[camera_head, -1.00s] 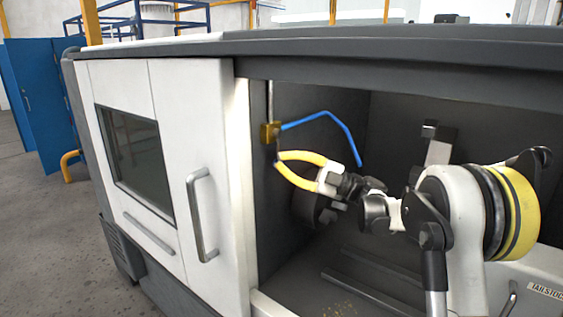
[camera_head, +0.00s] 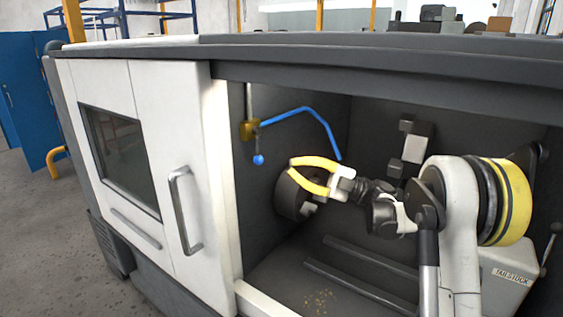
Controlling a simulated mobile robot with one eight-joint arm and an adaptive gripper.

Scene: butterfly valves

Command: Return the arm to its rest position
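My gripper (camera_head: 291,167) with its two yellow fingers is inside the open bay of the machine, pointing left. The fingers are bowed apart with a gap between them, their tips rather near each other, and nothing shows between them. A brass valve body (camera_head: 250,130) sits upper left of the fingertips, on a thin vertical pipe. A blue ball-ended lever (camera_head: 258,160) hangs below it. The fingertips appear apart from the ball, to its right. My arm reaches in from the right, with its wrist behind the gripper.
A dark round chuck (camera_head: 291,198) is behind and below the gripper. A bent blue hose (camera_head: 312,112) runs above it. The white door (camera_head: 150,150) is at left, and the bay's top edge (camera_head: 400,85) runs overhead. A tailstock (camera_head: 507,278) stands lower right. Rails cross the floor.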

